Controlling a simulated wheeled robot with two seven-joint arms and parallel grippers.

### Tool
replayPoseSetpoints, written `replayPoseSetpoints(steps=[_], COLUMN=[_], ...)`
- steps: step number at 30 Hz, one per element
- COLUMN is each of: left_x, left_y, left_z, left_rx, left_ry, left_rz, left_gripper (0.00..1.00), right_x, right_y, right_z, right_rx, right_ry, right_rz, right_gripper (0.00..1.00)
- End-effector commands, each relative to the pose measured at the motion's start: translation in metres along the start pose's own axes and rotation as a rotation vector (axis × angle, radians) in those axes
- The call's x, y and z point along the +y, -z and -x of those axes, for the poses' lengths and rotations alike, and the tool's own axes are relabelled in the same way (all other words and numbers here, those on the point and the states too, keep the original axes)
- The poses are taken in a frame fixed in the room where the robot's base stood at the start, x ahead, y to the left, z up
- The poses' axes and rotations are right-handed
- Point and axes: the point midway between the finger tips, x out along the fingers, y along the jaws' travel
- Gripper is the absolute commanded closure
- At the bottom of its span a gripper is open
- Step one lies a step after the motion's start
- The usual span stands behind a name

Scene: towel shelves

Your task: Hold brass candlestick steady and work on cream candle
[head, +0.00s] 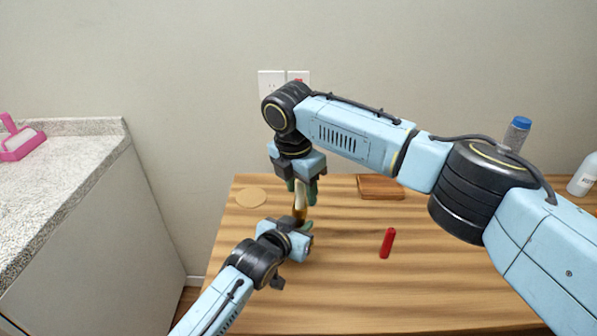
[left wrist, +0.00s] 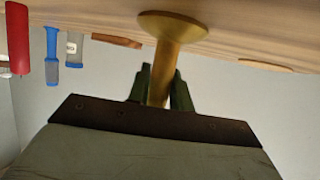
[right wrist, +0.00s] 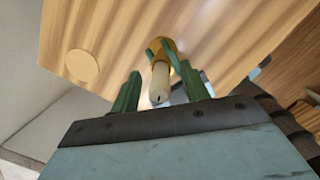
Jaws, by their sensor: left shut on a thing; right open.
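The brass candlestick (head: 299,214) stands on the wooden table; its round base and stem show in the left wrist view (left wrist: 172,27). My left gripper (head: 303,232) is shut on the candlestick's stem. The cream candle (right wrist: 160,82) sits in line with the candlestick's top, and its wick end faces the right wrist camera. My right gripper (right wrist: 161,88) is open above the candlestick, with its green fingers on either side of the candle. A gap shows between candle and fingers in the right wrist view. In the head view the fingers partly hide the candle.
A red cylinder (head: 387,243) stands on the table to the right. A brown wooden block (head: 380,187) lies at the back and a round tan disc (head: 251,197) at the back left. A white bottle (head: 583,176) is at the far right. The front left table is clear.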

Motion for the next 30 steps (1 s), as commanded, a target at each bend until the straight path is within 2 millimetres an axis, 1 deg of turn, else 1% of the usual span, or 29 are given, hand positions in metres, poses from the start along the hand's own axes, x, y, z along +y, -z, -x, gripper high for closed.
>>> replayPoseSetpoints(steps=[4, 12, 14, 21, 23, 30], left_x=[0.0001, 0.0002, 0.0002, 0.0002, 0.0002, 0.0002], left_y=[-0.0005, -0.0005, -0.0005, -0.0005, -0.0005, -0.0006], left_z=[-0.0001, -0.0001, -0.0001, -0.0001, -0.0001, -0.0001], left_rx=[-0.001, -0.001, -0.001, -0.001, -0.001, -0.001], left_ry=[0.0, 0.0, 0.0, 0.0, 0.0, 0.0], left_rz=[0.0, 0.0, 0.0, 0.0, 0.0, 0.0], left_gripper=[1.0, 1.0, 1.0, 1.0, 1.0, 1.0], right_x=[0.0002, 0.0002, 0.0002, 0.0002, 0.0002, 0.0002], right_y=[0.0001, 0.0003, 0.0003, 0.0003, 0.0003, 0.0002], right_z=[-0.0077, -0.009, -0.0089, -0.0087, -0.0087, -0.0086], right_rx=[0.001, 0.001, 0.001, 0.001, 0.001, 0.001], right_ry=[-0.001, -0.001, -0.001, -0.001, -0.001, -0.001], right_rz=[0.0, 0.001, 0.001, 0.001, 0.001, 0.001], right_gripper=[0.55, 0.55, 0.61, 0.93, 1.0, 1.0])
